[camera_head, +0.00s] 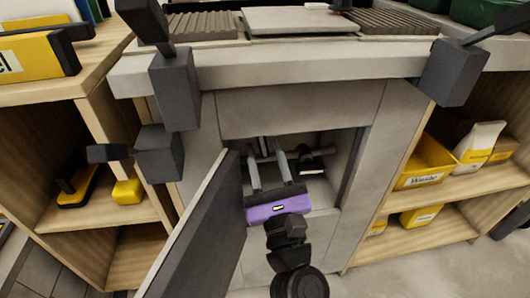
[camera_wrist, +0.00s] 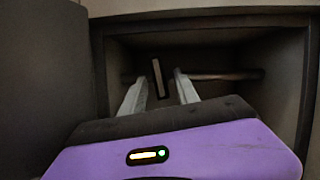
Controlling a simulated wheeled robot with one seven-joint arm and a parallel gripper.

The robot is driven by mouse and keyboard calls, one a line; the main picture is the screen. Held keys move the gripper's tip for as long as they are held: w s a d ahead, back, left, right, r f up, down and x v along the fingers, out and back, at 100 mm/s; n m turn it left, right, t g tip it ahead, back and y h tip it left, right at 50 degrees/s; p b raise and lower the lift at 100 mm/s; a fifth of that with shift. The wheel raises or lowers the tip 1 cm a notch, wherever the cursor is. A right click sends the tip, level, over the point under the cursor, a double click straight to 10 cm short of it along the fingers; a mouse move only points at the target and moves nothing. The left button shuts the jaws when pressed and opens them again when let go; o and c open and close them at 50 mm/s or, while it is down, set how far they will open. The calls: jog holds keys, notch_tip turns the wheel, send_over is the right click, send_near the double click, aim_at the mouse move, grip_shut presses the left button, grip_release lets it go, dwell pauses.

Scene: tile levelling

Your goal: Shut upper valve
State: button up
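My gripper (camera_head: 265,153) reaches into the open cabinet compartment (camera_head: 330,200), its purple body at the opening. In the wrist view its two grey fingers (camera_wrist: 160,76) are apart, so it is open. A small flat lever, seemingly the upper valve's handle (camera_wrist: 156,78), stands nearly upright between the fingertips, slightly tilted. It seems closer to the left finger; I cannot tell whether they touch. A horizontal pipe (camera_wrist: 225,75) runs behind the fingers. In the head view the valve is small and partly hidden by the fingers. A dark fitting (camera_head: 309,166) sits right of the fingers.
The cabinet door (camera_head: 200,235) hangs open at the left, close to my gripper. The compartment's side walls leave limited room. A worktop (camera_head: 300,65) overhangs above. Shelves with yellow bins (camera_head: 424,165) stand at the right, and a wooden shelf (camera_head: 125,210) at the left.

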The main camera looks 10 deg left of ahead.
jog(key=shift+s, duration=0.1)
jog(key=v, duration=0.7)
jog(key=shift+s+b, duration=0.25)
jog(key=shift+b, duration=0.05)
jog(key=shift+d+f, duration=0.1)
dwell(0.4)
